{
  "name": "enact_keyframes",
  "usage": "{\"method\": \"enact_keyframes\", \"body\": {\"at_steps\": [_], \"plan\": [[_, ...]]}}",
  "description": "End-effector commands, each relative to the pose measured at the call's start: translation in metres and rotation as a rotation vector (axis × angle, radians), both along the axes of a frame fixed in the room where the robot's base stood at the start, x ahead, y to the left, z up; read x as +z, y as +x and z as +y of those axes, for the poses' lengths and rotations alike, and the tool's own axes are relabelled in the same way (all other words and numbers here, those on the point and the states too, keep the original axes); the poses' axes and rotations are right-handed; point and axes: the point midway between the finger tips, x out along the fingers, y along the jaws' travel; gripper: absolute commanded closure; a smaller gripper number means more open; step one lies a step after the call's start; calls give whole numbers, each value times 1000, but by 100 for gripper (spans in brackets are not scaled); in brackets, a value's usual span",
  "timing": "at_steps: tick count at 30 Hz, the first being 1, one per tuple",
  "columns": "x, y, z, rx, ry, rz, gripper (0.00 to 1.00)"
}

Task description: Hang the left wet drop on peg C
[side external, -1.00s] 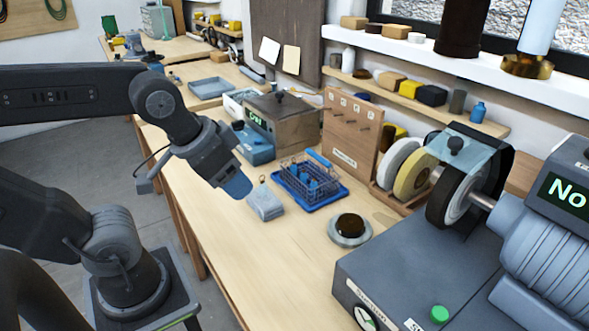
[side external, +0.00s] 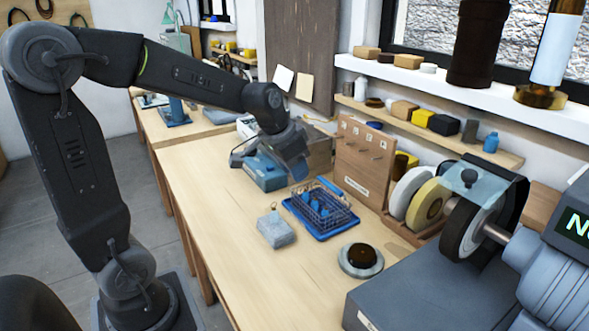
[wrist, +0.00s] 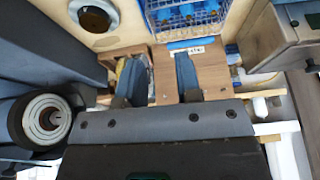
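A blue wire basket (side external: 318,212) stands on a blue tray on the bench, with small blue pieces (side external: 316,208) inside; it also shows at the top of the wrist view (wrist: 205,38). I cannot tell which piece is the left wet drop. A wooden peg board (side external: 352,165) stands upright behind the basket, with several metal pegs and letter labels too small to read surely. In the wrist view the board's face (wrist: 168,75) shows beyond my fingers. My gripper (side external: 297,166) is above and behind the basket, left of the board. In the wrist view its two fingers (wrist: 158,70) are apart with nothing seen between them.
A grey block (side external: 276,229) and a round dark-topped dish (side external: 360,260) sit at the front of the bench. Polishing wheels (side external: 425,200) stand right of the board. The bench front left is clear.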

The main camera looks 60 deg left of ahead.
Motion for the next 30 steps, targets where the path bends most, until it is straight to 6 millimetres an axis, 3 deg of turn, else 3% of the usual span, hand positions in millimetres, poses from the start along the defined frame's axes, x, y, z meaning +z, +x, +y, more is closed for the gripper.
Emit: {"method": "enact_keyframes", "body": {"at_steps": [3,6,10,17,30], "plan": [[-27,30,42,14,-6,25,68],[-46,46,69,16,-7,33,68],[-61,56,89,17,-7,38,68],[-71,61,95,15,-6,39,68],[-108,73,95,16,-6,41,68]]}}
